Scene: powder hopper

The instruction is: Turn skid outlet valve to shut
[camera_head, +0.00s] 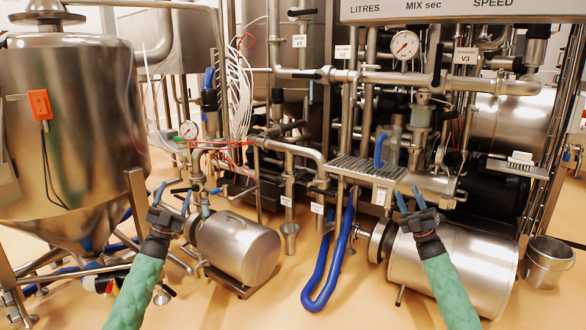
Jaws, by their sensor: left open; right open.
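The skid of steel pipes (400,78) fills the middle and right of the head view. I cannot tell which of its valves is the outlet valve; the small lower tags are too small to read. Tags V2 (342,52) and V3 (466,56) hang on the upper pipes. A blue handle-like part (379,151) stands above the grated shelf. My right gripper (408,197) is open and empty, in front of the large steel cylinder and below the shelf.
A steel hopper (70,130) stands at the left. A small motor (238,247) and a large cylinder (465,265) sit low. A blue hose (318,300) loops onto the floor. Steel buckets (546,265) stand at right and centre (289,240). The floor at front centre is clear.

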